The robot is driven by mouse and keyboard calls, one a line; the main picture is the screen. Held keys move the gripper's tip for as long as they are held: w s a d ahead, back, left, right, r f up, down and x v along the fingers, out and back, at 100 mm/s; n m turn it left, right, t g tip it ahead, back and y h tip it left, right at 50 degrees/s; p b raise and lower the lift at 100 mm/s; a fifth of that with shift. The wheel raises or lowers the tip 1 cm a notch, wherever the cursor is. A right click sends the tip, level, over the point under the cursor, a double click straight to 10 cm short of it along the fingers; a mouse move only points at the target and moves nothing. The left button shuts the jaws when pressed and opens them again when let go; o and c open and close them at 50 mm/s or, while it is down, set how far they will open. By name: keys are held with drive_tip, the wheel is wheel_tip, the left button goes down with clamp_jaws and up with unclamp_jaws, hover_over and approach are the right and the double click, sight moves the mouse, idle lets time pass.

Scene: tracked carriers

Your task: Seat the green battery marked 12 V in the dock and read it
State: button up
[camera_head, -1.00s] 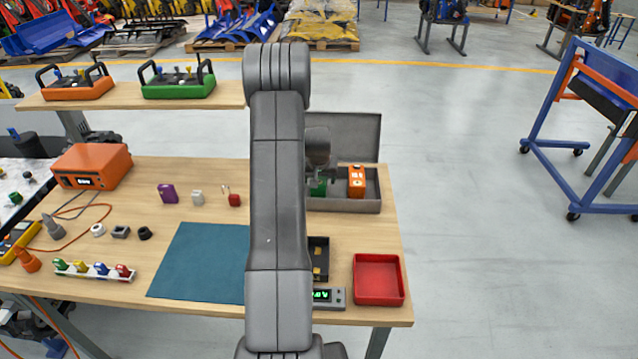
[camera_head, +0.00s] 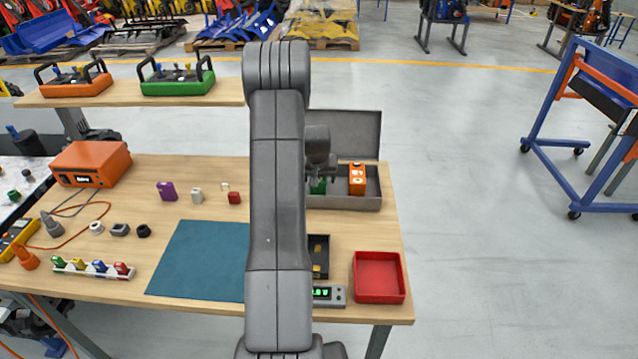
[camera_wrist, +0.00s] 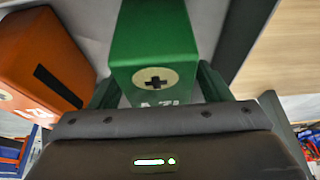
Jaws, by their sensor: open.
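The green battery (camera_wrist: 152,45) stands in the grey open-lidded case. In the wrist view its top shows a plus mark and an upside-down, partly covered label that looks like 12 V. My gripper (camera_wrist: 158,88) is open, with a finger on either side of this battery; I cannot tell whether they touch it. In the head view my arm hides part of the green battery (camera_head: 319,187). The black dock (camera_head: 319,257) with brass contacts is partly behind my arm. Its reader (camera_head: 326,294) has a lit green display, partly hidden.
An orange battery (camera_head: 357,180) stands close beside the green one in the case (camera_head: 345,203). The raised lid (camera_head: 350,132) is behind them. A red tray (camera_head: 379,278) is right of the dock. A teal mat (camera_head: 200,262) lies bare on the left.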

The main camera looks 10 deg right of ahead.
clamp_jaws()
drive_tip(key=shift+w+r, duration=0.1)
idle(0.4)
drive_tip(key=shift+r, duration=0.15)
